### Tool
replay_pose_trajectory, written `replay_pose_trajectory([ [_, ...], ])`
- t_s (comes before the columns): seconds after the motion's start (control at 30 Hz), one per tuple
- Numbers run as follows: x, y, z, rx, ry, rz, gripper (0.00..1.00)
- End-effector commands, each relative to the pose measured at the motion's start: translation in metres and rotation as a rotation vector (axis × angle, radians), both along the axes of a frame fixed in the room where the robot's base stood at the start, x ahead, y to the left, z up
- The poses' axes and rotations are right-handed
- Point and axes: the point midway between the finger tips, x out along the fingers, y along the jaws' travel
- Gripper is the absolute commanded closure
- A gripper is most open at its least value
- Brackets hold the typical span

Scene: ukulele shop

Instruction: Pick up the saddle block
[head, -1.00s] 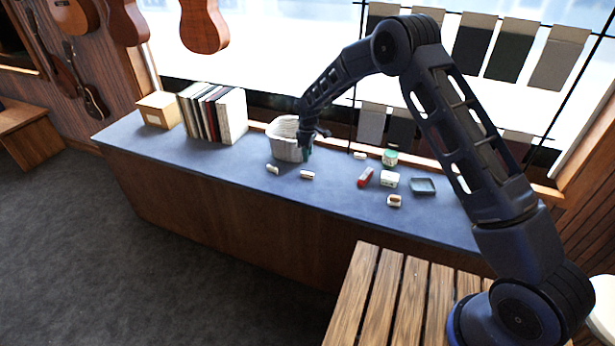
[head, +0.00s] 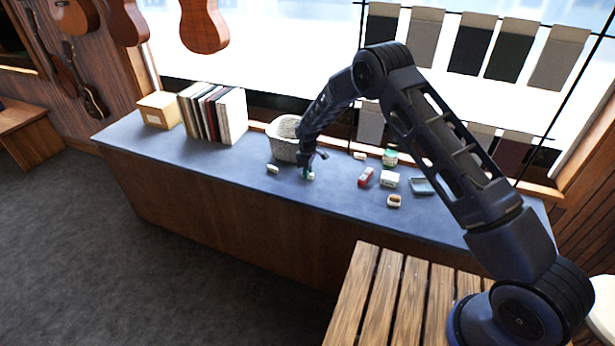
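My gripper (head: 308,172) is low over the counter, right at a small pale block (head: 309,178). The gripper covers most of this block, and I cannot tell whether the fingers touch it or are open or shut. Another small pale block (head: 272,168) lies to the left of the gripper, and a third small pale piece (head: 360,155) lies farther back to the right. Which of these is the saddle block cannot be told at this size.
A woven basket (head: 283,135) stands just behind my gripper. To the right are a red item (head: 366,177), a white box (head: 389,179), a green-lidded jar (head: 390,157), a blue tray (head: 422,186) and a brown-topped piece (head: 394,201). Upright books (head: 232,115) stand left; the counter's front left is clear.

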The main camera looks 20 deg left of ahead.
Motion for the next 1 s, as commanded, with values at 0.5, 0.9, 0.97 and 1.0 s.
replay_pose_trajectory([
  [0.5, 0.0, 0.0, 0.0, 0.0, 0.0, 0.0, 1.0],
  [0.9, 0.0, 0.001, 0.018, 0.003, -0.001, 0.0, 1.0],
  [0.97, 0.0, 0.001, 0.029, 0.003, -0.002, 0.0, 1.0],
  [1.0, 0.0, 0.0, 0.037, 0.002, -0.002, 0.001, 1.0],
])
